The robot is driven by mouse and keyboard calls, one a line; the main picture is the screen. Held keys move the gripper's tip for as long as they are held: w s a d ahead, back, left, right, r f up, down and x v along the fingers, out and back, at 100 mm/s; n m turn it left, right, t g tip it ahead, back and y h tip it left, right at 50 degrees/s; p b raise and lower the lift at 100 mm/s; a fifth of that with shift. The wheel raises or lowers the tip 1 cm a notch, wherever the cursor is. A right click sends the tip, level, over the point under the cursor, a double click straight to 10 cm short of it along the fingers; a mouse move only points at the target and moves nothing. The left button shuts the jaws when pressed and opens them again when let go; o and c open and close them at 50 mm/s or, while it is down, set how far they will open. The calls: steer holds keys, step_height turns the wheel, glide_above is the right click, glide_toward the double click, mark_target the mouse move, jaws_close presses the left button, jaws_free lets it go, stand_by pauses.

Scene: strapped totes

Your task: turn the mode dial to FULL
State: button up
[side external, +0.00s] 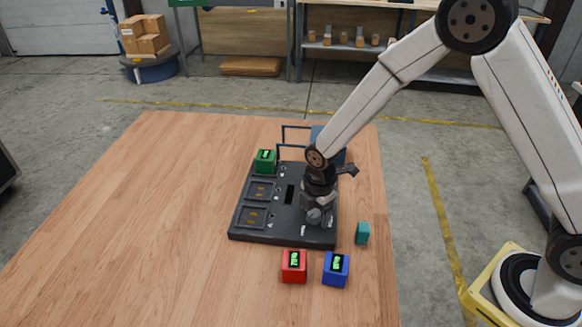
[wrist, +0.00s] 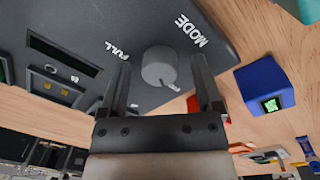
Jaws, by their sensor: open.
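The grey mode dial (wrist: 158,66) is a round knob on the dark panel (side external: 262,234).
A green block (side external: 265,160) sits at the panel's far left corner, beside two empty square pads. A red block (side external: 294,266) and a blue block (side external: 336,268) stand in front of the panel. A teal block (side external: 362,233) stands right. The wooden table (side external: 130,230) is clear on the left.

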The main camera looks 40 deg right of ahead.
steer(key=shift+c, duration=0.2)
jaws_close()
steer(key=shift+m, duration=0.5)
steer(key=m, duration=1.1)
steer(key=shift+a, duration=0.1)
steer(key=m, duration=0.5)
steer(key=shift+m+g+h, duration=0.3)
steer(key=shift+m, duration=0.1)
steer(key=m, duration=0.6)
